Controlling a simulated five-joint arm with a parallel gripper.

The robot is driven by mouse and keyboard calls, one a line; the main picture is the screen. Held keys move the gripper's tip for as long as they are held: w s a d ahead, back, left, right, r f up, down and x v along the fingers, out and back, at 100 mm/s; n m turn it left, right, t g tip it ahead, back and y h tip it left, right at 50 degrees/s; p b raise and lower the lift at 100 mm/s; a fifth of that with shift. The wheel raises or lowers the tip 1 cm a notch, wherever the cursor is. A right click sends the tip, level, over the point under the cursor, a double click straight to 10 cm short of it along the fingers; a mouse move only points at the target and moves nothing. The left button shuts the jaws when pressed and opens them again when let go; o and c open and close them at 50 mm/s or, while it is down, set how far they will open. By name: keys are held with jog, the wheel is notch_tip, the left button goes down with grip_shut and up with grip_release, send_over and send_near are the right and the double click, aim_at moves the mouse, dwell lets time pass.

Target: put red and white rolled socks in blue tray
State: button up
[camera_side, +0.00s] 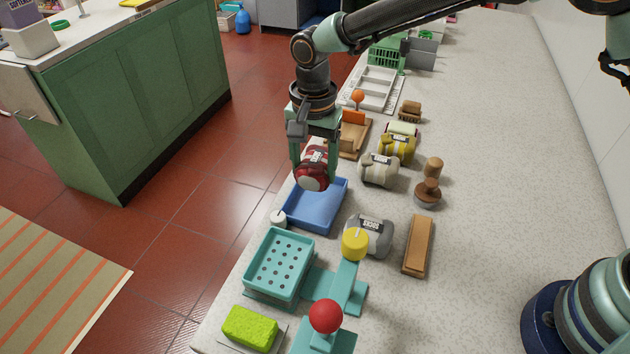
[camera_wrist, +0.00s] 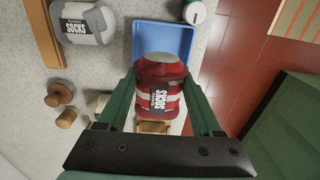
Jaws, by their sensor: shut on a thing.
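The red and white rolled socks (camera_side: 313,168) have a dark label and are held between the fingers of my gripper (camera_side: 315,165). They also show in the wrist view (camera_wrist: 161,88), with the green fingers of my gripper (camera_wrist: 163,95) on both sides. The blue tray (camera_side: 316,205) is on the counter near its left edge, just below and in front of the held socks in the side view. In the wrist view the blue tray (camera_wrist: 185,38) lies beyond the socks, which hide part of it. The tray's visible floor is bare.
Grey rolled socks (camera_side: 369,236) lie right of the tray. A small white jar (camera_side: 279,218) stands at the tray's left corner. A teal perforated tray (camera_side: 280,262) is in front.

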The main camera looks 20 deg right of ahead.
jog(key=shift+a+f, duration=0.1)
jog(key=shift+f, duration=2.95)
jog(key=o, duration=1.2)
jog(key=shift+c, duration=0.2)
notch_tip(320, 180, up, 6)
jog(key=shift+r, duration=0.25)
jog(key=s+d+r+n, duration=0.2)
jog(key=d+r+n, duration=0.15)
jog(key=d, duration=0.45)
jog(key=s+d+r+n, duration=0.1)
jog(key=d+r+n, duration=0.1)
jog(key=d+r, duration=0.45)
jog(key=s+d+r+n, duration=0.2)
jog(key=d+r+n, duration=0.1)
jog(key=d, duration=0.7)
jog(key=s+d+r+t, duration=0.1)
jog(key=s+r+t, duration=0.1)
jog(key=s+t, duration=0.3)
jog(key=s, duration=0.4)
jog(key=shift+d+r+t, duration=0.25)
jog(key=shift+r+t, duration=0.05)
jog(key=shift+r, duration=0.05)
